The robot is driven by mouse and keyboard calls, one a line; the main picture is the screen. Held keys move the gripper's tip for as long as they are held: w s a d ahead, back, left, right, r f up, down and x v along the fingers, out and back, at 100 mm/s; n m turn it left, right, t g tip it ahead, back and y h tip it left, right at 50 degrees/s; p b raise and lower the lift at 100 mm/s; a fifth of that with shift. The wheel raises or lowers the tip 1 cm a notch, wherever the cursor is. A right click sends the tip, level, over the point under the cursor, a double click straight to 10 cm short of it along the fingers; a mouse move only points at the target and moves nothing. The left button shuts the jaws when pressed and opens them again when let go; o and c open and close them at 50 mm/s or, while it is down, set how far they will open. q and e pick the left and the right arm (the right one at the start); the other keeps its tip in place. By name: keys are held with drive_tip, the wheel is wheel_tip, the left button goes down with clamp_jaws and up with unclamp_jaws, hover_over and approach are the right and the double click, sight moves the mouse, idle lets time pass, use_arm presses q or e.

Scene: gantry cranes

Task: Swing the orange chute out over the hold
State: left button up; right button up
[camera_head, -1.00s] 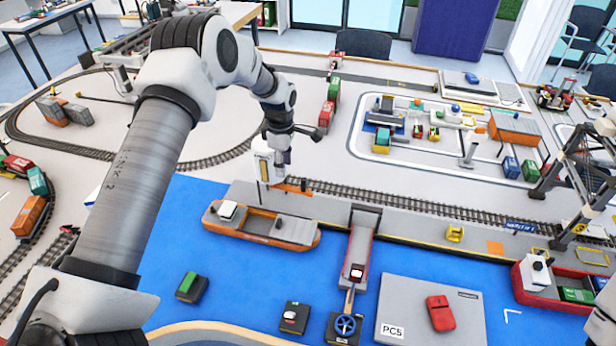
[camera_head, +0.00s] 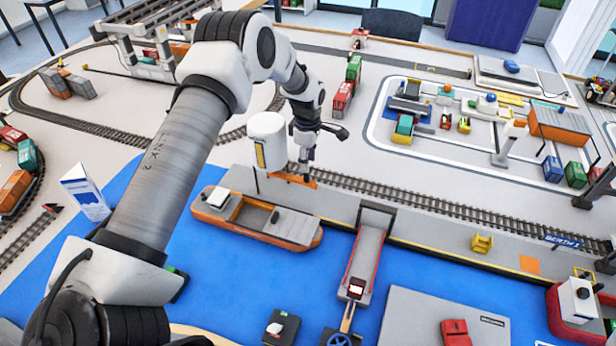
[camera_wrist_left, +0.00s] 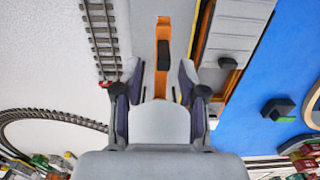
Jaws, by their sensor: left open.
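The orange chute (camera_head: 293,180) sticks out from beside the white silo (camera_head: 268,142), roughly along the quay edge. In the left wrist view the chute (camera_wrist_left: 161,84) is a narrow orange bar with a black grip (camera_wrist_left: 164,55). My left gripper (camera_head: 307,172) is above the chute, right of the silo. In the wrist view its open fingers (camera_wrist_left: 160,104) stand on either side of the chute's line, with a gap to each side.
Rails (camera_head: 400,198) run along the quay behind the chute. A grey ramp with red edges (camera_head: 367,255) stands right of the ship. Blue water (camera_head: 225,275) is open in front of the ship. A white-and-blue card (camera_head: 86,193) stands at the left.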

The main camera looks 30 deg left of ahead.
sight(307, 182)
use_arm(q)
drive_tip(key=f, duration=0.1)
drive_tip(key=f+p, duration=0.1)
drive_tip(key=f, duration=0.3)
drive_tip(key=shift+s+f, duration=0.15)
drive_tip(key=shift+s, duration=0.15)
drive_tip(key=shift+w+f, duration=0.2)
drive_tip(key=shift+f, duration=0.1)
drive_tip(key=shift+s+r, duration=0.1)
drive_tip(key=shift+s, duration=0.05)
clamp_jaws()
use_arm(e)
drive_tip(key=shift+s+r, duration=0.2)
drive_tip(key=shift+r, duration=0.7)
use_arm(q)
drive_tip(key=shift+s, duration=0.1)
